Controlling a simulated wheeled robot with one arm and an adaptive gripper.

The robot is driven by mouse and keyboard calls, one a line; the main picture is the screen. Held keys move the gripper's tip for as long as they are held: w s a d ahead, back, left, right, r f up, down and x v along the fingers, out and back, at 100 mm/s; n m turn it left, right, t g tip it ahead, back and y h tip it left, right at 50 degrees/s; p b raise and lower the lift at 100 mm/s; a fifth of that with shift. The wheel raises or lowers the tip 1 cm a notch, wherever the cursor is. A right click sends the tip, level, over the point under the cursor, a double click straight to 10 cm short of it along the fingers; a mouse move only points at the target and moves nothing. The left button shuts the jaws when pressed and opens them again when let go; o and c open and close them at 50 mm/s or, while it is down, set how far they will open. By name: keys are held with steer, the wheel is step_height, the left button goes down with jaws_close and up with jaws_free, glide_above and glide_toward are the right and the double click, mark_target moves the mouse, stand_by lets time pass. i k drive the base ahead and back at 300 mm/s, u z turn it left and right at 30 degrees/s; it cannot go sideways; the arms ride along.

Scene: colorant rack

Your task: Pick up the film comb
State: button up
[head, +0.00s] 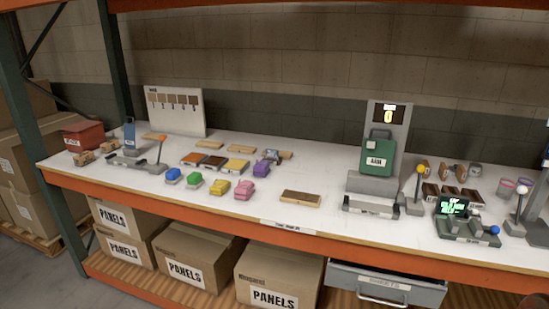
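I cannot single out the film comb for certain among the small items on the white bench (330,240). Small objects that I cannot make out clearly stand at the right, behind a row of dark panels (452,196). A small grey-blue item (271,155) lies among the tan panels at the back middle. My gripper is not in view.
Several coloured blocks (218,187) stand left of a lone brown panel (300,198). Levers with yellow (420,169) and white knobs rise at the right.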

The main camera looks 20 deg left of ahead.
mark_target(270, 153)
steer(key=u, duration=0.2)
steer(key=i, duration=0.35)
steer(key=u, duration=0.95)
steer(key=i, duration=1.05)
steer(key=u, duration=0.45)
steer(key=i, duration=0.55)
